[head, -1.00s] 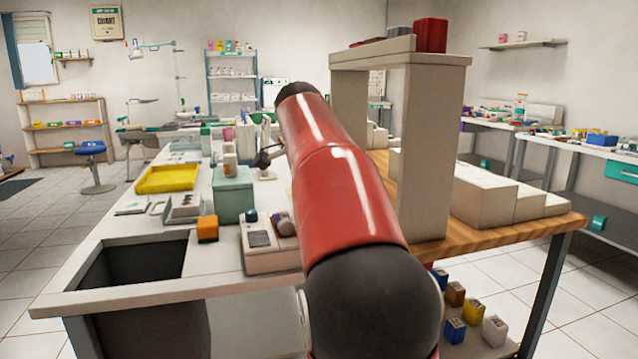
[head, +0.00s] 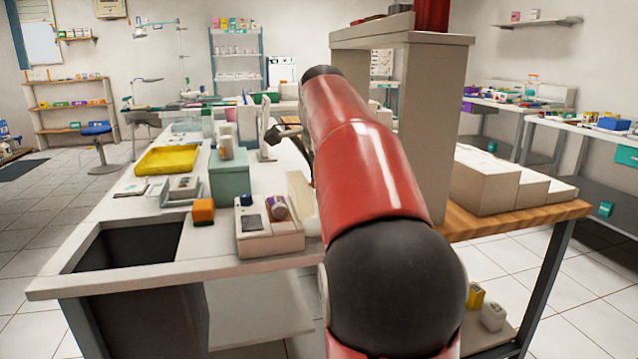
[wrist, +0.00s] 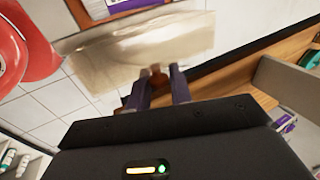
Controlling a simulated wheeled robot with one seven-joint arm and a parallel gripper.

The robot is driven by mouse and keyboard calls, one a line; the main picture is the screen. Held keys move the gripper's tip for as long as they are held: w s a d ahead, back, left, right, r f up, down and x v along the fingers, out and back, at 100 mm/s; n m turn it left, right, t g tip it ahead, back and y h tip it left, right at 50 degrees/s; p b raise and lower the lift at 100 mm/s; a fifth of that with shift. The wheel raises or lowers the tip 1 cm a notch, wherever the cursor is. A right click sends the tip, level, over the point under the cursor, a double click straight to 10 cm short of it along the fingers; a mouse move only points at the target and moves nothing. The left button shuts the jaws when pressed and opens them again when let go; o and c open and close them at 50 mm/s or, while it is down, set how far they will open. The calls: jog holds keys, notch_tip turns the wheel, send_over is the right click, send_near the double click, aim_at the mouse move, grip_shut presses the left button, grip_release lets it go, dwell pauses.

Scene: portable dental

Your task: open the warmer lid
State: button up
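A pale beige panel (head: 301,196), which looks like the warmer lid, stands beside my red arm on the worktop in the head view. It spans the upper part of the wrist view as a translucent sheet (wrist: 110,62). I cannot tell its exact angle or hinge. My gripper (wrist: 160,77) shows two dark purple fingers, apart, close to the panel's lower edge. A small brown thing (wrist: 157,80) shows in the gap between them; contact is unclear. In the head view my arm hides the gripper and most of the warmer.
A white device (head: 272,241) with small cups stands left of the panel. Near it are an orange block (head: 203,211), a green box (head: 229,180) and a yellow tray (head: 167,160). A tall shelf unit (head: 437,130) stands right of my arm.

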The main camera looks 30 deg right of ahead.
jog(key=o, duration=0.3)
jog(key=p+v, duration=0.1)
jog(key=v, duration=0.6)
jog(key=shift+r, duration=0.35)
jog(key=shift+s, duration=0.1)
